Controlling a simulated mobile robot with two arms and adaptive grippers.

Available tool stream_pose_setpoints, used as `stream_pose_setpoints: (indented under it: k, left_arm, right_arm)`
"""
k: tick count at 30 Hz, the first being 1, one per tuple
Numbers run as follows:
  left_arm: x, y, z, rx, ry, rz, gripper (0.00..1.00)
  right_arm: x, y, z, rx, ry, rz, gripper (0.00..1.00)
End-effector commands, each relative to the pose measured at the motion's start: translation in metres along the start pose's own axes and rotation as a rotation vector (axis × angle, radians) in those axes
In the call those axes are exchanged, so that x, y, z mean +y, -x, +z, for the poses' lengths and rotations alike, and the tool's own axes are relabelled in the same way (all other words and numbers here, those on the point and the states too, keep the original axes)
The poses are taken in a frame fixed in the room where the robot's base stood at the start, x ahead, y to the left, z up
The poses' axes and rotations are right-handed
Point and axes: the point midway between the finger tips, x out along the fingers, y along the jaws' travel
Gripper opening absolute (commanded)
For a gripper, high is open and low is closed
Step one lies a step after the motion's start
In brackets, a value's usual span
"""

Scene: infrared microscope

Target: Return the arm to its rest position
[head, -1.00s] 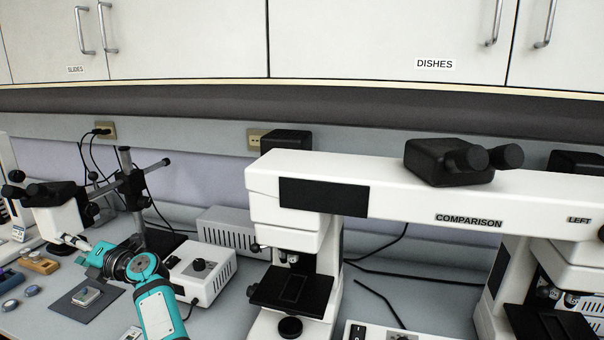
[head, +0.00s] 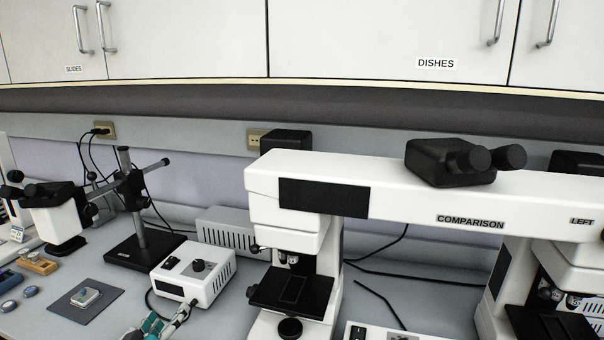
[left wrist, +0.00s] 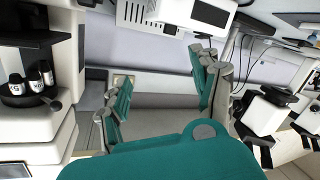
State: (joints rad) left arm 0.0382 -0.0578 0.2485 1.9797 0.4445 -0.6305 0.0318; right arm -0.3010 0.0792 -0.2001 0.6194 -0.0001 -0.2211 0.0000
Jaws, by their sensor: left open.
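My left gripper (head: 168,322) shows at the bottom edge of the head view, in front of the white control box, with most of my arm out of the picture. In the left wrist view its two teal and grey fingers (left wrist: 165,95) are spread wide apart, with nothing between them. My right arm and gripper are not in view.
A white control box (head: 194,273) stands just behind my left gripper. The comparison microscope (head: 375,187) fills the right. A boom-stand microscope (head: 140,215) stands at the left. A grey mat (head: 70,312) with a small block (head: 85,297) lies on the bench.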

Motion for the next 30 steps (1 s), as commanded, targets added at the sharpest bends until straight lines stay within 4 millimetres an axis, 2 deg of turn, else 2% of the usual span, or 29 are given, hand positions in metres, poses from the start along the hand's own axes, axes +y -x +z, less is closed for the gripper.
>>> stream_pose_setpoints:
  k: [1, 3, 6, 9, 15, 21, 26, 30]
  left_arm:
    - [0.001, 0.020, 0.035, -0.121, -0.077, -0.012, 0.65]
    - [0.001, 0.051, 0.080, -0.288, -0.174, -0.030, 0.65]
    - [-0.003, 0.099, 0.130, -0.498, -0.288, -0.060, 0.65]
    - [-0.007, 0.140, 0.162, -0.652, -0.366, -0.087, 0.65]
    - [-0.015, 0.205, 0.196, -0.863, -0.463, -0.129, 0.65]
    - [-0.020, 0.260, 0.213, -1.023, -0.530, -0.163, 0.65]
    - [-0.023, 0.300, 0.220, -1.134, -0.573, -0.190, 0.65]
    - [-0.036, 0.288, 0.246, -1.152, -0.572, -0.194, 0.65]
  right_arm:
    - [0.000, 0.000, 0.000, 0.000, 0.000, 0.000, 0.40]
    - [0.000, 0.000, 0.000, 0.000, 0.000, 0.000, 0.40]
    - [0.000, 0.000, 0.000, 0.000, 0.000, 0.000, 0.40]
    - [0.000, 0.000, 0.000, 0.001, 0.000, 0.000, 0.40]
    - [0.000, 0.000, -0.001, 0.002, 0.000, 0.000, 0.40]
    - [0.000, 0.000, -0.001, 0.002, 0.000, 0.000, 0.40]
    - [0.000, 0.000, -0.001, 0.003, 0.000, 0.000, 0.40]
    - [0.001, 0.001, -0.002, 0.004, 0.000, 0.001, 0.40]
